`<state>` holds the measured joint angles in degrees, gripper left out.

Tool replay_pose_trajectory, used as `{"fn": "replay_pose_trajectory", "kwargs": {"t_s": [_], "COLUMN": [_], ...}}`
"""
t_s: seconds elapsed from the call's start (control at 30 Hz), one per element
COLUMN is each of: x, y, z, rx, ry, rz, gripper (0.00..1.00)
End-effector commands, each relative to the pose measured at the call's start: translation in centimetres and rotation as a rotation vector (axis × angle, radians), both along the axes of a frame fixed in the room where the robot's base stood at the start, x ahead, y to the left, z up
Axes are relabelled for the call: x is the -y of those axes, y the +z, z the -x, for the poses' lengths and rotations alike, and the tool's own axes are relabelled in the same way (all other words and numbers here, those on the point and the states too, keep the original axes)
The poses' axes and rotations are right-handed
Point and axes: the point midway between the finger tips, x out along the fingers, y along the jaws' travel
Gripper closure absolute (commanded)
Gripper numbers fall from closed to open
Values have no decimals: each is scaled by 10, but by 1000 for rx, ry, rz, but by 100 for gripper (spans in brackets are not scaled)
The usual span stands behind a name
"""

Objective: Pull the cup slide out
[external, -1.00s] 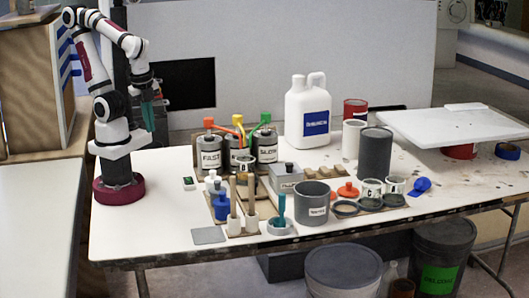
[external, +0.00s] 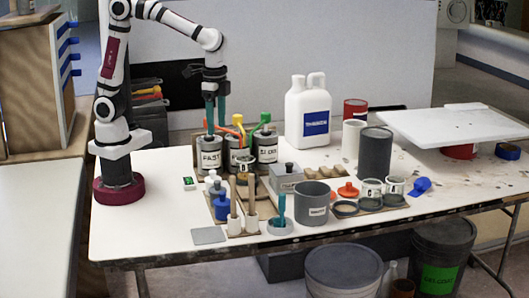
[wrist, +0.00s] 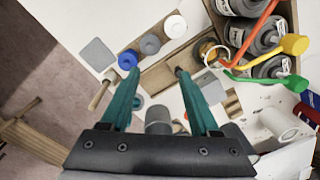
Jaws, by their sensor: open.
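A wooden strip (wrist: 170,72) runs toward the pump cans in the wrist view, with a small open cup (wrist: 213,52) at its far end; I take this to be the cup slide. The cup also shows in the external view (external: 245,163) in front of the cans, where the strip is largely hidden. My gripper (external: 215,128) points down with its two teal fingers apart and empty. In the external view its fingertips overlap the top of the FAST can (external: 210,153). In the wrist view (wrist: 158,72) the fingers lie either side of the strip's near part, above it.
Grey pump cans (wrist: 265,38) with orange, yellow and green spouts stand in a wooden rack. Blue and white bottles (external: 222,206), upright brushes (external: 233,195), a grey block with a knob (external: 286,178) and a grey pot (external: 312,203) crowd the front.

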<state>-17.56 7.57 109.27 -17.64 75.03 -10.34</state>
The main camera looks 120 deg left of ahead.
Motion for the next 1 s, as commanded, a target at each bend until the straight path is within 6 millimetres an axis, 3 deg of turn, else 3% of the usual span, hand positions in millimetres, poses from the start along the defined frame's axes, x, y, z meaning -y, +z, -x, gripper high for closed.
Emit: {"fn": "replay_pose_trajectory", "kwargs": {"t_s": [0.03, 0.1, 0.23, 0.37, 0.73, 1.0], "x": [-24, -53, -81, -83, -82, -82], "y": [-14, -30, -49, -67, -169, -203], "z": [-24, -49, -70, -72, -70, -71], "rx": [1, 14, 28, 29, 25, 30], "ry": [91, 195, 293, 305, 299, 298], "rz": [15, 30, 44, 46, 45, 44], "gripper": [38, 38, 38, 38, 38, 38]}}
